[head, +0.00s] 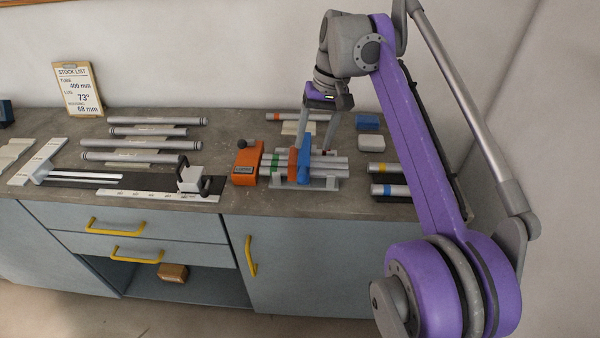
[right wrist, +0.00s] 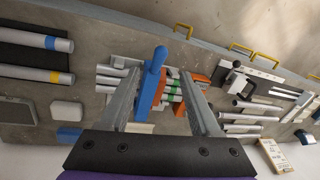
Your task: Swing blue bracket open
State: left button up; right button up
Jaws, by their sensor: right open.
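The blue bracket (head: 304,160) stands across a bundle of grey tubes (head: 331,164) on the jig (head: 318,184) at the bench's right part. In the right wrist view the blue bracket (right wrist: 151,84) has a rounded knob at its end. My right gripper (head: 315,146) is open above the jig, its fingers pointing down. In the right wrist view the blue bracket shows between the two fingers (right wrist: 163,78), nearer the left one; I cannot tell whether it touches. A red-orange piece (head: 292,163) is beside the bracket. My left gripper is not in view.
An orange block (head: 246,164) stands just left of the jig. Tubes with yellow (head: 386,168) and blue bands lie to the right. A blue box (head: 368,122) and a white block (head: 370,144) are behind. Grey tubes (head: 155,121) and a slide fixture (head: 193,178) are left.

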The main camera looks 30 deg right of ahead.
aim_at(304, 174)
jog(key=f, duration=0.3)
jog(key=a+f+b, duration=0.1)
jog(key=f, duration=0.3)
jog(key=a+f, duration=0.1)
jog(key=f, duration=0.2)
jog(key=shift+w+f, duration=0.15)
jog(key=shift+w, duration=0.2)
grip_shut()
dwell(0.9)
